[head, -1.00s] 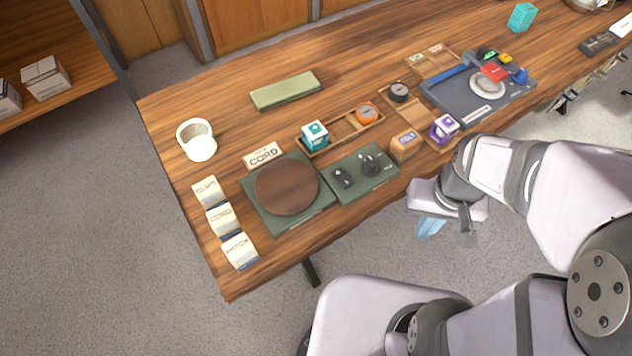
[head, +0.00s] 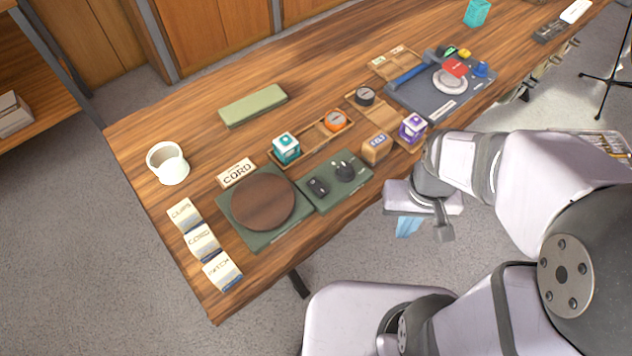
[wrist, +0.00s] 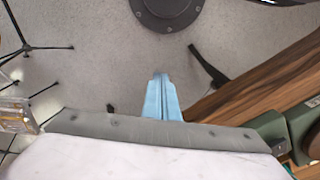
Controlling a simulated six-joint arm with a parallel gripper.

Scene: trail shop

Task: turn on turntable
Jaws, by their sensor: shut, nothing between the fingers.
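The turntable is a round dark wooden disc (head: 263,202) on a green base (head: 240,232) near the table's front left. A green control panel (head: 335,190) joins its right side, with a dark switch (head: 318,187) on the left and a dark knob (head: 346,168) on the right. My gripper (head: 408,227) hangs in front of the table's front edge, right of the panel and apart from it. In the wrist view its light blue fingers (wrist: 162,98) are together with nothing between them, over the floor. A green corner of the panel appears at the right of that view.
A CORD sign (head: 237,173) stands behind the disc. Labelled blocks (head: 202,241) line the left edge, with a white cup (head: 167,163) behind. A wooden tray (head: 310,141) holding a teal box lies behind the panel. A tan block (head: 376,148) and purple box (head: 413,128) stand right.

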